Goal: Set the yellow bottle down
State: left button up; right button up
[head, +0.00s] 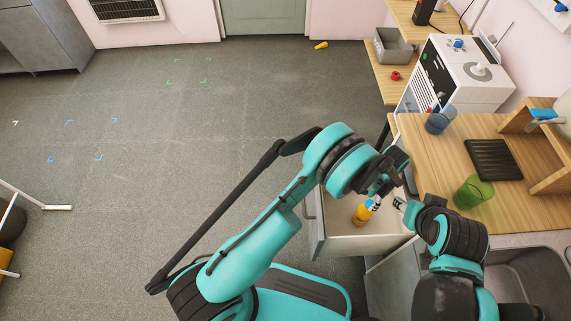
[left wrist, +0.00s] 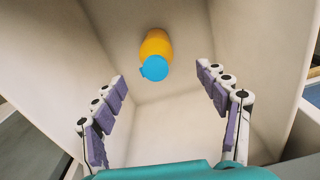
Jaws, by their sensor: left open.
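The yellow bottle (head: 361,215) with a blue cap stands inside an open white drawer (head: 340,243). The bottle (left wrist: 157,46) also shows in the left wrist view, near the drawer's far wall, with its cap toward the camera. My left gripper (head: 374,202) is over the drawer, close to the bottle in the head view. In the left wrist view its two fingers (left wrist: 167,85) are spread wide, and the bottle is beyond the fingertips with nothing between them. My right gripper (head: 400,203) is at the drawer's right edge; its finger opening is not clear.
A wooden counter (head: 440,160) right of the drawer holds a blue cup (head: 439,119), a green cup (head: 473,192) and a black rack (head: 494,160). A sink (head: 525,270) is at lower right. The floor (head: 170,120) at left is mostly clear.

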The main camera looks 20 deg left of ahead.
pick_arm(q)
jog(key=a+r+n+t, duration=0.1)
jog(key=a+r+n, duration=0.2)
jog(key=a+r, duration=0.7)
jog(key=a+r+n+t, duration=0.2)
jog(key=a+r+n, duration=0.3)
jog(key=r, duration=0.9)
jog(key=s+a+r+n+t, duration=0.2)
jog(key=s+a+r+n, duration=0.1)
jog(key=s+a, duration=0.5)
jog(key=s+a+r+n+t, duration=0.2)
jog(key=s+a+r+n, duration=0.2)
jog(key=s+a, duration=0.5)
jog(key=shift+s+r, duration=0.25)
jog(key=shift+s, duration=0.05)
jog(key=shift+a, duration=0.1)
